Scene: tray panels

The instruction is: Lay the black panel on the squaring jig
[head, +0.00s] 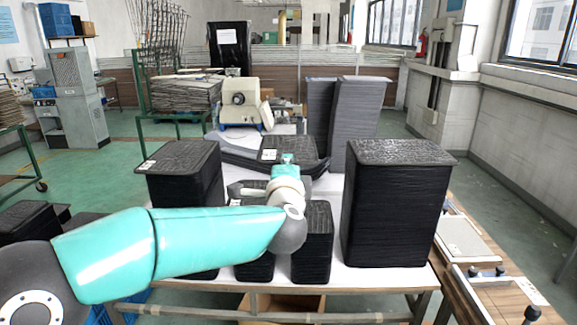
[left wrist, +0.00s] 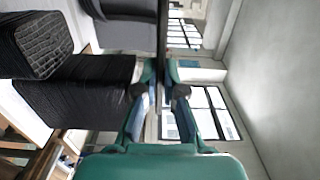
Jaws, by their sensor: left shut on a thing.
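My left gripper (head: 287,159) reaches out over the white table in the head view, its arm crossing from the left. In the left wrist view its two fingers (left wrist: 160,88) are closed on a thin dark panel (left wrist: 162,35), seen edge-on. In the head view a black panel with a white label (head: 288,149) shows just beyond the fingertips; its near edge meets them. A low frame with black knobs (head: 500,292), which looks like the squaring jig, lies on the wooden bench at the right, cut off by the picture edge. My right gripper is not in view.
Black panel stacks stand on the white table: a tall one at right (head: 398,205), one at left (head: 182,178), smaller ones in front (head: 312,245), and tall ones behind (head: 345,110). A second pale frame (head: 465,238) lies on the bench. A beige machine (head: 240,100) stands behind.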

